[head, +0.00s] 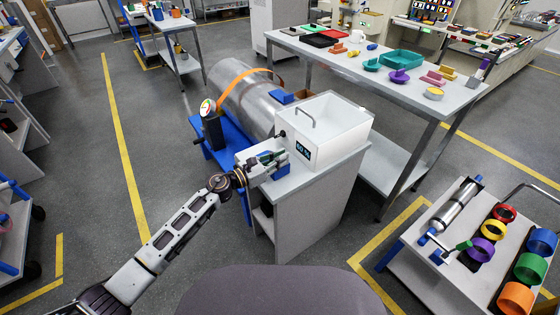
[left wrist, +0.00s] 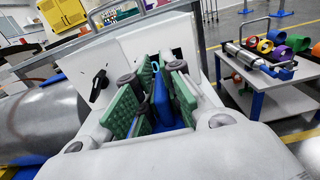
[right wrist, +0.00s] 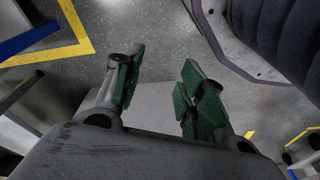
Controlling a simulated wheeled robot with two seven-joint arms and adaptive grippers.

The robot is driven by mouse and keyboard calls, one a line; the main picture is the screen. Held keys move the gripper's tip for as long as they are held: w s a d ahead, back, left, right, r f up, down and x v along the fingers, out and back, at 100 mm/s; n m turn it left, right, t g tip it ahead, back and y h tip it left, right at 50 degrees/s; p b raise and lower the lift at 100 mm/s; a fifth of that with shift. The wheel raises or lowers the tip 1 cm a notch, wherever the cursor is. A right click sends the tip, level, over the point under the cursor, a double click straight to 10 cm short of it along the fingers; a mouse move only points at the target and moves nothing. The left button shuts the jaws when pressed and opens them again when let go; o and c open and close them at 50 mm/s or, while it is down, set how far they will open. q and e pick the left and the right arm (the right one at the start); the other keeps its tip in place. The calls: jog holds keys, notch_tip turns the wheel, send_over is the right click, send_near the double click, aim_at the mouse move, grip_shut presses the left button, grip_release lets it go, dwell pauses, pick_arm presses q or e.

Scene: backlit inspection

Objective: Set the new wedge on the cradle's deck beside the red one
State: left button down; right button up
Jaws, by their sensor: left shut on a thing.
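My left gripper (head: 274,159) is shut on a blue wedge (left wrist: 160,97). In the left wrist view the wedge stands between the green finger pads. In the head view, blue (head: 282,173) shows just below the fingers, close to the white box. The blue cradle (head: 229,158) stands behind and left of the gripper and bears a large metal cylinder (head: 238,92) with an orange strap. Another blue block (head: 281,97) sits by the cylinder's right side. I cannot make out a red wedge. My right gripper (right wrist: 162,82) is open and empty, outside the head view.
A white box (head: 325,133) with a handle and small display stands on a grey cabinet (head: 310,205) right beside the left gripper. A gauge (head: 208,108) rises at the cradle's near left. A long table (head: 395,82) with parts stands behind; a bench (head: 470,245) with coloured rings is right.

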pick_arm(q)
jog(key=shift+f, duration=0.2)
pick_arm(e)
jog(key=shift+r, duration=0.3)
pick_arm(q)
jog(key=c, duration=1.5)
grip_release()
jog(key=shift+f, duration=0.1)
pick_arm(e)
jog(key=shift+w+a+r, duration=0.1)
jog(key=shift+a+r, duration=0.05)
jog(key=shift+r, duration=0.25)
jog(key=shift+s+f, duration=0.2)
jog(key=shift+f, duration=0.05)
pick_arm(q)
jog(key=v, duration=1.2)
pick_arm(e)
jog(key=shift+w+r, duration=0.1)
jog(key=shift+r, duration=0.25)
